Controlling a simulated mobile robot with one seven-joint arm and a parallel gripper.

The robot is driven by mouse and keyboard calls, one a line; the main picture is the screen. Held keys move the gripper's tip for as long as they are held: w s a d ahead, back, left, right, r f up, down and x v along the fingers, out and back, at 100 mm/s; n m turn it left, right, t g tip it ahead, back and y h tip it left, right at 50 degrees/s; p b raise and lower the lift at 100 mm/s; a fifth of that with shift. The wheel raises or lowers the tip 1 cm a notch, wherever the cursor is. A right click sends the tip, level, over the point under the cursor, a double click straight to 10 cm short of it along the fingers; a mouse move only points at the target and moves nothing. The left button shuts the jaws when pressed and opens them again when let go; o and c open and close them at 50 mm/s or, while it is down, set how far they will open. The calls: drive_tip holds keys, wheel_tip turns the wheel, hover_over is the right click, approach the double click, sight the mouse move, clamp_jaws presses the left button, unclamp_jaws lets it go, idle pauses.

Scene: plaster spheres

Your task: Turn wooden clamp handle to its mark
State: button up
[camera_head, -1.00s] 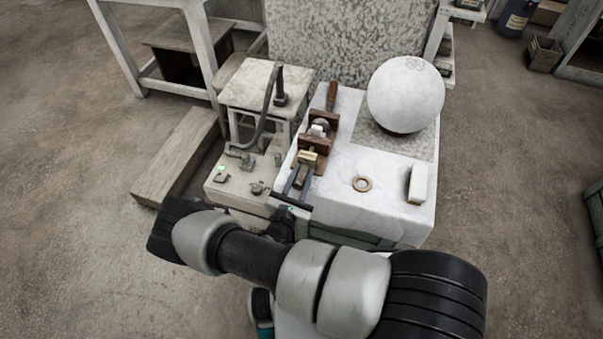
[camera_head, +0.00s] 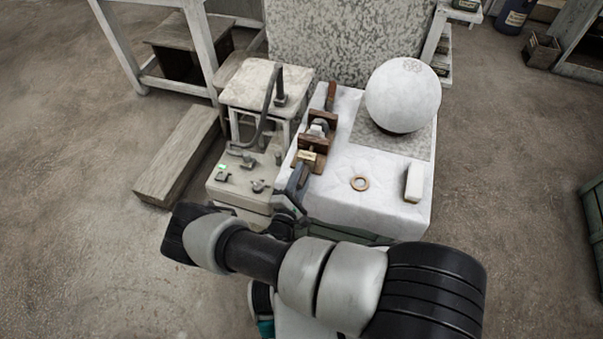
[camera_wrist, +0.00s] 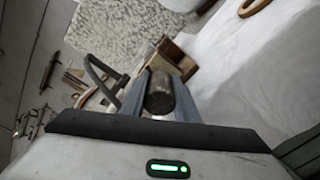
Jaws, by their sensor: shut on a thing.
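The wooden clamp (camera_head: 322,124) stands along the left side of the white-covered table, with brown wooden jaws and a grey metal middle. A small pale plate (camera_head: 307,157) is on its near block. My gripper (camera_head: 299,176) is at the clamp's near end. In the wrist view its two fingers are shut on the round dark handle (camera_wrist: 160,93), one on each side. The clamp's brown block (camera_wrist: 176,60) shows just beyond the handle. The gripper hides the handle in the head view. I cannot make out the mark.
A white sphere (camera_head: 403,96) rests at the table's back right. A grey machine with a curved arm (camera_head: 265,110) stands close on the left. The table between clamp and block is mostly clear.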

drive_tip(key=shift+m, duration=0.5)
drive_tip(key=o, duration=1.1)
drive_tip(key=shift+s+f, duration=0.1)
drive_tip(key=shift+s, duration=0.05)
